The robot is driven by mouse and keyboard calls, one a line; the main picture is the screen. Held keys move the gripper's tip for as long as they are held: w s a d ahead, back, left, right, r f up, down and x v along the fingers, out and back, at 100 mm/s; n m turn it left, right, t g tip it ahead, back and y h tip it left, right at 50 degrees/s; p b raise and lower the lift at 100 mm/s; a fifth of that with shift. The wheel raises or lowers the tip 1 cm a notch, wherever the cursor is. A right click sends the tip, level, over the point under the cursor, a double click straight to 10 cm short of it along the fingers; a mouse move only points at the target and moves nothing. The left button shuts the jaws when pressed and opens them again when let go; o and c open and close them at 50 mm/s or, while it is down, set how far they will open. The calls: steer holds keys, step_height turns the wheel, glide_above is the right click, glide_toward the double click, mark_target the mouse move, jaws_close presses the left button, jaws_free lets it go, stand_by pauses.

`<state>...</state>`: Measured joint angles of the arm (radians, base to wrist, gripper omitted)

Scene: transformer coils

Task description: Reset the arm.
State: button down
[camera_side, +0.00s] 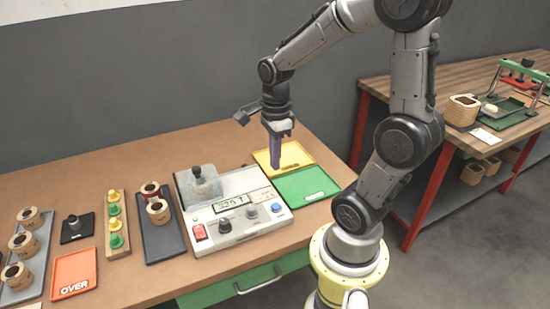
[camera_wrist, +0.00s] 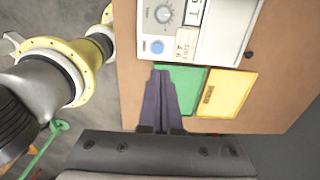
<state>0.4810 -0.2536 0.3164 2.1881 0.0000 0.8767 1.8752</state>
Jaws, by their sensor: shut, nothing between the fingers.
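My gripper (camera_side: 276,163) is shut and empty, pointing down above the back right of the wooden table, over the yellow and green mats. In the wrist view its closed dark fingers (camera_wrist: 159,75) reach up over the edge of the green mat (camera_wrist: 184,88). Nothing is held between them.
The tester (camera_side: 236,210) with its display and knobs stands left of the mats. Further left are a dark tray (camera_side: 161,248) with two coils, a peg stand (camera_side: 118,234), an orange OVER card (camera_side: 75,274) and a tray of coils. A second bench (camera_side: 400,90) stands at right.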

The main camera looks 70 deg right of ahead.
stand_by(0.4)
steer(key=s+a+r+n+t, duration=0.2)
steer(key=a+r+n, duration=0.2)
steer(key=n, duration=0.9)
steer(key=s+a+r+n+t, duration=0.3)
steer(key=a+r+n, duration=0.2)
steer(key=n, duration=0.9)
steer(key=shift+a, duration=1.05)
steer(key=c, duration=1.5)
jaws_free()
steer(key=shift+r, duration=0.1)
steer(key=shift+c, duration=0.2)
